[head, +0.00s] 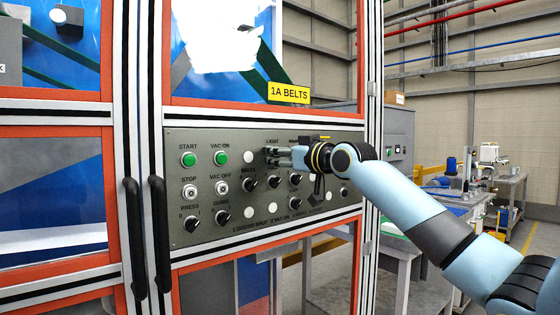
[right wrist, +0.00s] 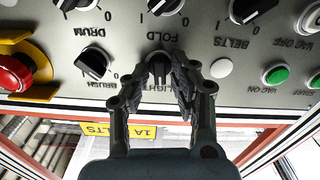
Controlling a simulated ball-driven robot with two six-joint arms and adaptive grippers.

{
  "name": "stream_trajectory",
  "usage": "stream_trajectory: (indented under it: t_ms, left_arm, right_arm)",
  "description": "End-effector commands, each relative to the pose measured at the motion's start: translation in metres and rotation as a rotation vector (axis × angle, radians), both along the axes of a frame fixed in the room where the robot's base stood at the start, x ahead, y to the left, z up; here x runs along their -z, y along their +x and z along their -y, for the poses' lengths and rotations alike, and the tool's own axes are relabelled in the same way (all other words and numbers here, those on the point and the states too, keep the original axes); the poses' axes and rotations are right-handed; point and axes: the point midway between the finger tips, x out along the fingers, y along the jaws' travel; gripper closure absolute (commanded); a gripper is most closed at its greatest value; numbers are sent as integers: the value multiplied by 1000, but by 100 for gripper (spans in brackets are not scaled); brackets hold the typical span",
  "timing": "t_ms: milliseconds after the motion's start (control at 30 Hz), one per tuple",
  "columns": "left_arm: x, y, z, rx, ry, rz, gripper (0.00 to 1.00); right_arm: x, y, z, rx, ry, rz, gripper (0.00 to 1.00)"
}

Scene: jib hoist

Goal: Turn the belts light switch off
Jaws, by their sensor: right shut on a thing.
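The grey control panel (head: 235,228) sits below the yellow "1A BELTS" plate (head: 289,93). The light switch (right wrist: 158,72) is a black rotary knob; its LIGHT label shows upside down and partly covered in the right wrist view. My right gripper (head: 270,156) is at the panel just under the LIGHT label. In the right wrist view its two fingers (right wrist: 160,66) are closed on both sides of that knob. The fingers hide the knob in the head view, and its 0 or 1 setting is hard to read. My left gripper is not in view.
Other black knobs stand close by, including BELTS (head: 250,183) and the brush knob (right wrist: 93,64). Green buttons (head: 221,158) are to the left. A red emergency stop (right wrist: 14,74) on yellow is near the gripper. Black door handles (head: 161,235) stick out at left.

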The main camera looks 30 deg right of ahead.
Motion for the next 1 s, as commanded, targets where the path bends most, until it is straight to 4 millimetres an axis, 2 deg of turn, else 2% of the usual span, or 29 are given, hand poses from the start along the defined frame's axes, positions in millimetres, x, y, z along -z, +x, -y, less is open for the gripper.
stream_trajectory:
  t_ms: [600, 1000]
  left_arm:
    - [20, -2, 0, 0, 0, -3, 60]
    - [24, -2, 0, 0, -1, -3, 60]
  right_arm:
    - [2, 0, -2, -1, -521, 41, 100]
    - [2, 0, -3, -1, -667, 51, 100]
